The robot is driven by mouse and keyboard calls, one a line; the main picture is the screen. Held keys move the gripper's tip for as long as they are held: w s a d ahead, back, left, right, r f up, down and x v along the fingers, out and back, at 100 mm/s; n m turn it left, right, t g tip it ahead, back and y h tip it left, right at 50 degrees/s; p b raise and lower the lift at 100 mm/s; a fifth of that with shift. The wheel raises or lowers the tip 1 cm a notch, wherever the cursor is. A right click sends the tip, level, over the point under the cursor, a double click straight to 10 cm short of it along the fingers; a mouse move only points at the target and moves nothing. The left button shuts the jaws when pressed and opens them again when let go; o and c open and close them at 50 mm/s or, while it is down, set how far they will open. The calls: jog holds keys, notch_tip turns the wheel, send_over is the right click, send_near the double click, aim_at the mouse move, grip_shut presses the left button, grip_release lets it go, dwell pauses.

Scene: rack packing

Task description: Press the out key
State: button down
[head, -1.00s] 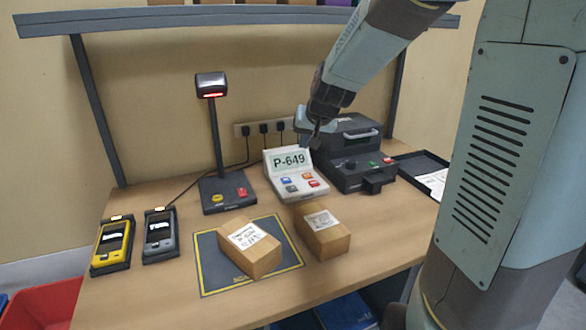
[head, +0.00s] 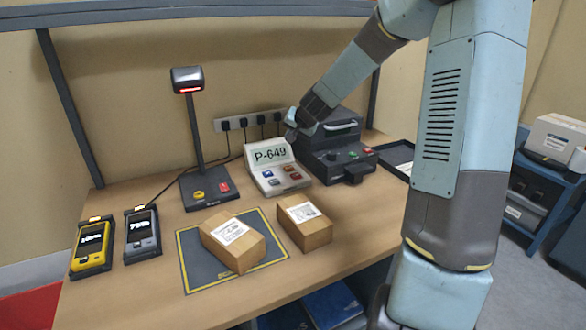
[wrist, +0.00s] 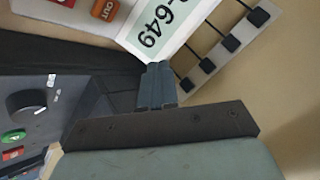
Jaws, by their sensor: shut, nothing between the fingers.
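The white keypad console (head: 256,181) stands at the back middle of the bench, its screen reading P-649. Its orange OUT key (head: 288,169) is in the upper right of the key group, beside a red key. In the wrist view the OUT key (wrist: 105,10) shows at the top left, upside down and partly cut off. My gripper (head: 290,137) is shut and empty, above the console's back right corner. Its closed fingers (wrist: 158,68) show in the wrist view, apart from the key.
A dark label printer (head: 330,160) stands right of the console. A scanner stand (head: 195,140) is to its left. Two cardboard boxes (head: 235,245) (head: 305,225) lie in front, one on a dark mat (head: 200,275). A socket strip (head: 235,124) is on the wall behind.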

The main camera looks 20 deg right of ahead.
aim_at(291, 169)
jog(key=shift+f, duration=0.1)
jog(key=shift+f, duration=4.35)
jog(key=shift+s+f, duration=0.2)
jog(key=shift+f, duration=0.5)
jog(key=shift+r, duration=0.8)
jog(key=shift+r, duration=2.5)
